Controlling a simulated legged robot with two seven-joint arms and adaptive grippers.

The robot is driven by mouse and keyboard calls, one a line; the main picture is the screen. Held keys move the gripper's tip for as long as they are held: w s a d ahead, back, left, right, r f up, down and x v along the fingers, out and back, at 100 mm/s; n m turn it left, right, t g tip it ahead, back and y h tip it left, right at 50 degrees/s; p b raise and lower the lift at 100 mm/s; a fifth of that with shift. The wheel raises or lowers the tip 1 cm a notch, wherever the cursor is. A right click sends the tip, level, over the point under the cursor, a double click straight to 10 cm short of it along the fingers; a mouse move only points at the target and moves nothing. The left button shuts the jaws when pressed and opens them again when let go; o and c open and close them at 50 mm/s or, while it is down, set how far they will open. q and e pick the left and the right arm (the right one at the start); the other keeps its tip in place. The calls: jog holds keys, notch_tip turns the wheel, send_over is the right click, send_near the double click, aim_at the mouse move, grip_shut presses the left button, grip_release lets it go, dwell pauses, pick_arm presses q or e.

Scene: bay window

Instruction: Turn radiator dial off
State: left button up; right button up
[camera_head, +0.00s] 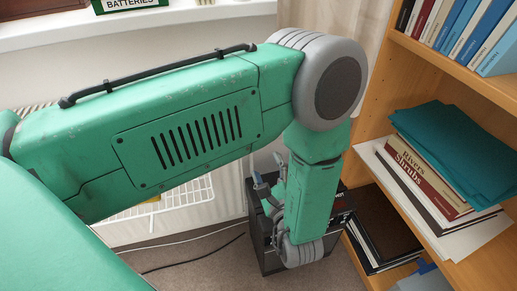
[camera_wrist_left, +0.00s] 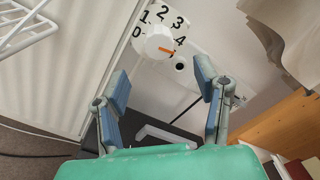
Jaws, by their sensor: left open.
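The radiator dial (camera_wrist_left: 153,43) is a round white knob in the left wrist view. Its orange mark points right, just below the 4. Black numbers from 0 to 4 show around it on a white plate; the spot by the mark's tip is too small to read. My left gripper (camera_wrist_left: 162,83) is open and empty, its two blue-grey fingertips spread below the dial in the picture and not touching it. In the head view my left gripper (camera_head: 267,176) hangs by the wall, and the dial is hidden there behind my left arm. My right gripper is out of view.
A black box (camera_head: 270,262) stands on the floor below my left gripper. A wooden bookshelf (camera_head: 360,140) with books and papers is close on the right. A white wire rack (camera_head: 180,210) and cables (camera_head: 200,240) lie left. A white windowsill (camera_head: 180,17) runs behind my arm.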

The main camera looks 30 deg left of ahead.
aim_at(258, 148)
pick_arm(q)
jog(key=b+x, duration=0.2)
jog(key=x, duration=0.5)
jog(key=shift+f, duration=0.15)
jog(key=shift+x, duration=0.85)
jog(key=c, duration=1.1)
